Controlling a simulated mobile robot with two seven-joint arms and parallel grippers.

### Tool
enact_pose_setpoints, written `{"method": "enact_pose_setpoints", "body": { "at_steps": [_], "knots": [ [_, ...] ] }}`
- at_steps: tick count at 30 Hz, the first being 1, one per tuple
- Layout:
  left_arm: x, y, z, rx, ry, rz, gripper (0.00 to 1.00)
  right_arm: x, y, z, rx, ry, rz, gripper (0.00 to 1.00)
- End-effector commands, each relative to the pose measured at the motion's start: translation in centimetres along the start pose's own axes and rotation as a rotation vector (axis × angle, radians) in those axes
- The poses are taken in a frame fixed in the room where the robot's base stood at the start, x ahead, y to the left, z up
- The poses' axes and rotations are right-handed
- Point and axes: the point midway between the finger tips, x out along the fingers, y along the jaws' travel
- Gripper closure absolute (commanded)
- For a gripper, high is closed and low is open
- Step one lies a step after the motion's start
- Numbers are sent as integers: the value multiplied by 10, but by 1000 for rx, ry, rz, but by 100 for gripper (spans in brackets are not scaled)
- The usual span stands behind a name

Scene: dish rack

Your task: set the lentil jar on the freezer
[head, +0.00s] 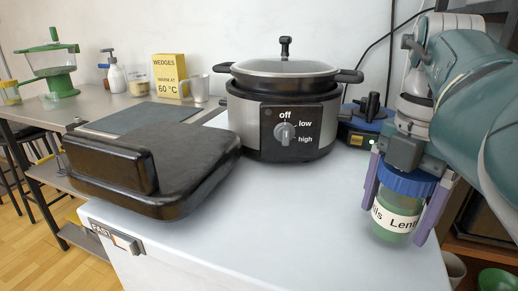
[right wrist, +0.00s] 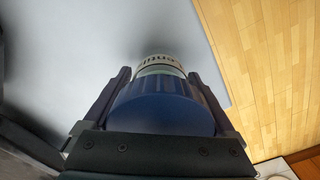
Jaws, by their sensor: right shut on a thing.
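The lentil jar (head: 396,216) has a blue lid, a greenish clear body and a white label reading "Lent". My right gripper (head: 404,212) is shut on it, one finger on each side, and the jar is upright. In the right wrist view the blue lid (right wrist: 162,112) is between the fingers (right wrist: 165,95). The white freezer top (head: 290,220) lies below, and the jar is over its right part near the edge. I cannot tell whether the jar's base touches the top. My left gripper is not in view.
A slow cooker (head: 283,110) stands at the back of the freezer. A black griddle-like appliance (head: 160,165) covers its left side. A blue and black device (head: 366,118) is at the back right. The front middle of the top is clear. Wooden floor (right wrist: 265,60) lies beyond the edge.

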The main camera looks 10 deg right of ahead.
Motion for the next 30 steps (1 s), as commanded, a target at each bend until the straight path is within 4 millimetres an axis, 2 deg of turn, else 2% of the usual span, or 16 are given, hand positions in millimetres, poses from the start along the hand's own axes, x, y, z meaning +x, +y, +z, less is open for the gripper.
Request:
{"method": "enact_pose_setpoints", "body": {
  "at_steps": [12,13,15,23,26,30],
  "knots": [
    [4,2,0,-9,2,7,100,5,0,0,0,-1,2,94],
    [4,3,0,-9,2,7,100,5,0,0,0,-1,2,8],
    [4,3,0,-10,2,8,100,4,0,0,0,-1,2,0],
    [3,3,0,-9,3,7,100,4,0,0,0,0,0,0],
    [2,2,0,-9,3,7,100,-6,1,0,0,-1,1,0],
    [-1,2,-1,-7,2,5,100,-32,2,0,0,-2,6,0]
  ]
}}
